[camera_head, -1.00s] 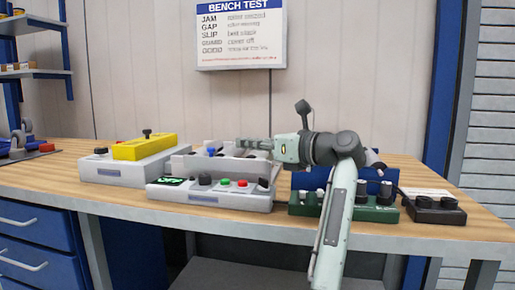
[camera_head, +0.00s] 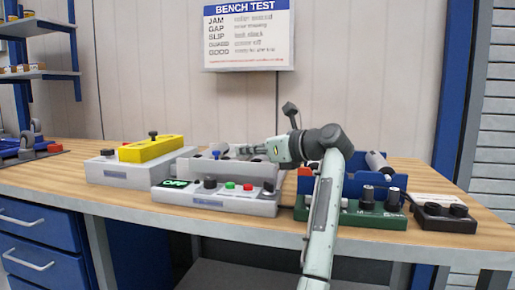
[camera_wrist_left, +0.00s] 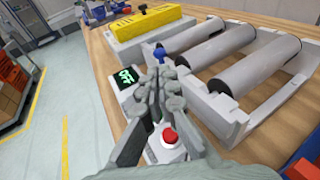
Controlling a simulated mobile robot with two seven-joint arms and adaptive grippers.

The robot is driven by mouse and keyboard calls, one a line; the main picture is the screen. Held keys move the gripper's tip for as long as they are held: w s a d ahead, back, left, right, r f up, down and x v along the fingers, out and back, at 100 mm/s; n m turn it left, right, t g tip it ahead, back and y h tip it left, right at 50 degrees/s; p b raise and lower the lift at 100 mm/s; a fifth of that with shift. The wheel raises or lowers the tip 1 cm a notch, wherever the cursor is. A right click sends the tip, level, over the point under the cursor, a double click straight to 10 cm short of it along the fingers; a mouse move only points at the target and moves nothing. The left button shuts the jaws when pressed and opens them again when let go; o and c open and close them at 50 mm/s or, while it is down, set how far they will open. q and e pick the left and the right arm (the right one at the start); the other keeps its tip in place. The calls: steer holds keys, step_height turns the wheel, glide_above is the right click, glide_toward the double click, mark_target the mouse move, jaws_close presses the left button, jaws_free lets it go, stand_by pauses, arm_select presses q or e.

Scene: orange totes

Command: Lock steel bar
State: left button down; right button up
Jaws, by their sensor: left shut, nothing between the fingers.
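My left gripper (camera_head: 243,152) is shut and empty, above the grey roller unit and control panel. It also shows in the left wrist view (camera_wrist_left: 163,76), with fingertips close to a small blue knob (camera_wrist_left: 160,54). The blue knob also shows in the head view (camera_head: 215,155). Several steel-grey cylinders (camera_wrist_left: 220,52) lie in the grey roller frame (camera_wrist_left: 212,107); I cannot tell which one is the steel bar. Another grey cylinder (camera_head: 377,162) leans in a blue bin (camera_head: 395,182) at the right. My right gripper is not in view.
The control panel (camera_head: 220,204) has a display (camera_head: 175,183) reading OFF, and a red button (camera_wrist_left: 170,136). A yellow block (camera_head: 150,150) with a black knob sits on a grey box (camera_head: 125,175). A green box (camera_head: 350,216) and black box (camera_head: 445,218) stand right.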

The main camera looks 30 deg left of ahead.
mark_target(219, 152)
arm_select(q)
steer(key=x, duration=0.6)
steer(key=shift+p, duration=0.35)
steer(key=shift+w+a+f, duration=0.15)
steer(key=shift+a, duration=0.4)
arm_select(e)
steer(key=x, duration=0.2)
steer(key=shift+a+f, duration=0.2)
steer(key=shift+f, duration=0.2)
